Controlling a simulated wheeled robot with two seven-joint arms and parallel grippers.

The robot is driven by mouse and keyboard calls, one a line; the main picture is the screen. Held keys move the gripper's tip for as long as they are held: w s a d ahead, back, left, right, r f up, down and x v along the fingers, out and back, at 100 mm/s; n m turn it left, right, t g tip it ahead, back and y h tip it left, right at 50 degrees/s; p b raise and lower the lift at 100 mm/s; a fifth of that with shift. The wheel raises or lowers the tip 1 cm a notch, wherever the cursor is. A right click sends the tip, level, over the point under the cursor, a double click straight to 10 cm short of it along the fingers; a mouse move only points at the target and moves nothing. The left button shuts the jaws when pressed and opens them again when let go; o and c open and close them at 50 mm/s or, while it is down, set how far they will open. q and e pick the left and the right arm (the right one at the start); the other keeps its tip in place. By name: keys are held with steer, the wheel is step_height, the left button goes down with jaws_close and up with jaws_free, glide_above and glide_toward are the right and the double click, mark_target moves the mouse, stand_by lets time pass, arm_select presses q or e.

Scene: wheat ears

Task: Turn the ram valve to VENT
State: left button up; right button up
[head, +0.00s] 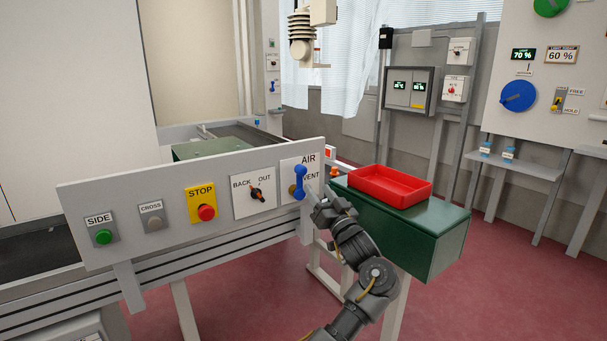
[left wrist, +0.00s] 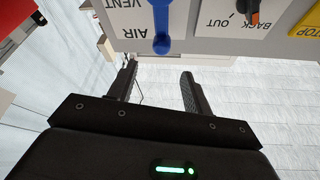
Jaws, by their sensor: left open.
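The ram valve is a blue lever (head: 299,182) on a white plate at the right end of the grey control panel (head: 130,222). The lever stands upright, with AIR printed by its top and VENT to its right. In the left wrist view the blue lever (left wrist: 161,20) appears upside down, its rounded end beside the word AIR. My left gripper (head: 314,200) is just below and right of the lever. In the left wrist view my left gripper (left wrist: 158,80) is open and empty, its fingers apart from the lever. My right gripper is in neither view.
Left of the valve are a BACK/OUT knob (head: 257,193), a red STOP button (head: 206,212), a CROSS switch (head: 153,218) and a green SIDE button (head: 103,237). A red tray (head: 390,187) on a green cabinet (head: 431,238) stands close behind my left gripper.

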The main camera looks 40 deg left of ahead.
mark_target(303, 173)
arm_select(q)
steer(key=x, duration=0.9)
steer(key=shift+s+a+f+b, duration=0.15)
steer(key=shift+a+f+b, duration=0.05)
steer(key=shift+f+b, duration=0.1)
steer(key=shift+x, duration=0.8)
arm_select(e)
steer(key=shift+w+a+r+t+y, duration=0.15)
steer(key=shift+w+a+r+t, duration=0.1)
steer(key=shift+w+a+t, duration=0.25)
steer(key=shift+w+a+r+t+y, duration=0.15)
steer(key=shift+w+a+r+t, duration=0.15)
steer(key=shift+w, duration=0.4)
